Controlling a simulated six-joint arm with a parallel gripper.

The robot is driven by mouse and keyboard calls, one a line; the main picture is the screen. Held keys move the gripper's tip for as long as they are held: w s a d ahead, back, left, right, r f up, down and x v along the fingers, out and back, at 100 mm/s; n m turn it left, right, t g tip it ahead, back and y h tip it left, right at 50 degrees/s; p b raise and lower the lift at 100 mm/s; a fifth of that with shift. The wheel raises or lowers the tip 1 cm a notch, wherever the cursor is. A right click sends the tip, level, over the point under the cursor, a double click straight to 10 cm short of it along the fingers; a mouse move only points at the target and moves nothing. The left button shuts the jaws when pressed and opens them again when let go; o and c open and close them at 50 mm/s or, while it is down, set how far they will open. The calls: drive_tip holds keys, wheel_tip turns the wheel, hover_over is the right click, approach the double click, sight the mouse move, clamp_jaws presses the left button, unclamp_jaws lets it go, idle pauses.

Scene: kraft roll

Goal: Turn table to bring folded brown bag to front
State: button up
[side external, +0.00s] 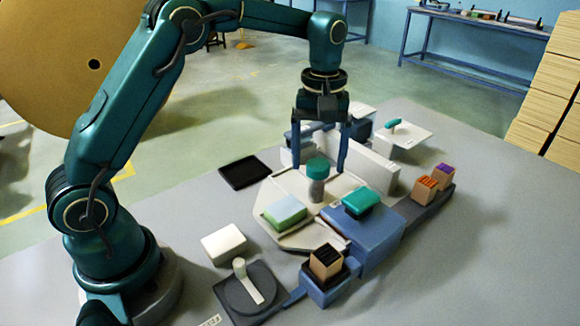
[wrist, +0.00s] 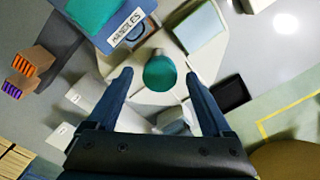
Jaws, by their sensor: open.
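The turntable is a cream, many-sided plate (side external: 280,190) on the grey bench, with a teal-capped grey knob (side external: 317,180) standing upright at its middle. My gripper (side external: 319,169) points down over the knob and is open. In the wrist view the teal cap (wrist: 160,73) lies between the two spread fingertips, with a gap on each side. A pale green and blue block (side external: 285,213) lies on the plate's near side. White upright panels (side external: 370,165) stand on the plate's far side and hide part of it.
A blue box with a teal piece on top (side external: 362,204) stands close to the plate's right. Small brown blocks (side external: 425,189) stand at right, another (side external: 326,262) in front. A black tray (side external: 245,172), white block (side external: 224,243) and lever pad (side external: 250,290) lie left and in front.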

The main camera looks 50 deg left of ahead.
drive_tip(key=shift+f, duration=0.1)
clamp_jaws()
drive_tip(key=shift+m, duration=9.1)
